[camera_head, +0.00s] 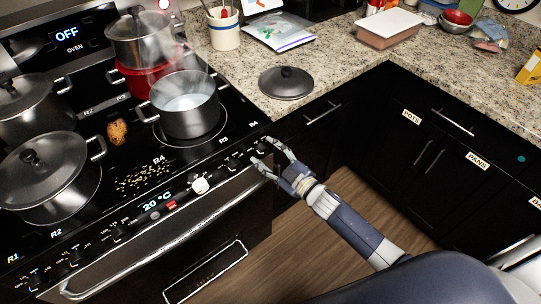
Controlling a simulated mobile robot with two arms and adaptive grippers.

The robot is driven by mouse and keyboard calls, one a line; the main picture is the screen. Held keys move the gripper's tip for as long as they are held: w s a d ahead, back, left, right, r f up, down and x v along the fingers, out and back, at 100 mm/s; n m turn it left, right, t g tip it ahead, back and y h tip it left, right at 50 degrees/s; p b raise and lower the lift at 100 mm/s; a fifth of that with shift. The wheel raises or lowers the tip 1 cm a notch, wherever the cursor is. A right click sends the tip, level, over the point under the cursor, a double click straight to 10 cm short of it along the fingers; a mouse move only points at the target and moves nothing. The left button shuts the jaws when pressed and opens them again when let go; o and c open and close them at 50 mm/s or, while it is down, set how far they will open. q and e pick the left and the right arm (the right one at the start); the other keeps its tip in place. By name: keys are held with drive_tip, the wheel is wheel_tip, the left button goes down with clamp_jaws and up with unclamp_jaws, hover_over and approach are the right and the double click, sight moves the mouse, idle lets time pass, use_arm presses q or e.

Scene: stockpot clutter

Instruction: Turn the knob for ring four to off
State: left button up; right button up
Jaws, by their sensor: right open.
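The stove's front panel carries a row of small dark knobs. The knobs at its right end (234,161) sit below the printed labels R3 and R4. My right gripper (262,151) is open at this right end, its fingertips close to the last knobs. One finger is above and the other lower, near the oven handle. I cannot tell whether they touch a knob, and the fingers partly hide that end. An open pot (190,120) of steaming liquid stands on the right front ring, near another R4 label. My left gripper is not in view.
Lidded pots (45,165) stand on the left rings; a red pot (148,80) and a steel pot (143,40) are behind. A lid (286,83) lies on the granite counter. The oven handle (170,240) juts out below the panel. The floor in front is clear.

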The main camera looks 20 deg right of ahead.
drive_tip(key=v, duration=1.2)
idle(0.3)
drive_tip(key=s+d+f+m+g+h, duration=0.2)
drive_tip(key=s+f, duration=0.2)
drive_tip(key=f, duration=0.6)
drive_tip(key=s+d+f+m+g+h, duration=0.25)
drive_tip(key=s+f, duration=0.25)
drive_tip(key=f, duration=0.5)
drive_tip(key=s+d+f+m+g+h, duration=0.15)
drive_tip(key=s+f, duration=0.25)
drive_tip(key=f, duration=0.6)
drive_tip(key=s+a+f+m+g, duration=0.1)
drive_tip(key=s+f+g, duration=0.3)
drive_tip(key=s, duration=0.9)
drive_tip(key=s+a+f+m+g, duration=0.2)
drive_tip(key=s+f+g, duration=0.3)
drive_tip(key=s+f, duration=0.6)
drive_tip(key=s+a, duration=0.1)
drive_tip(key=s, duration=0.1)
drive_tip(key=shift+s+a+h, duration=0.35)
drive_tip(key=shift+s+h, duration=0.05)
drive_tip(key=shift+f, duration=0.1)
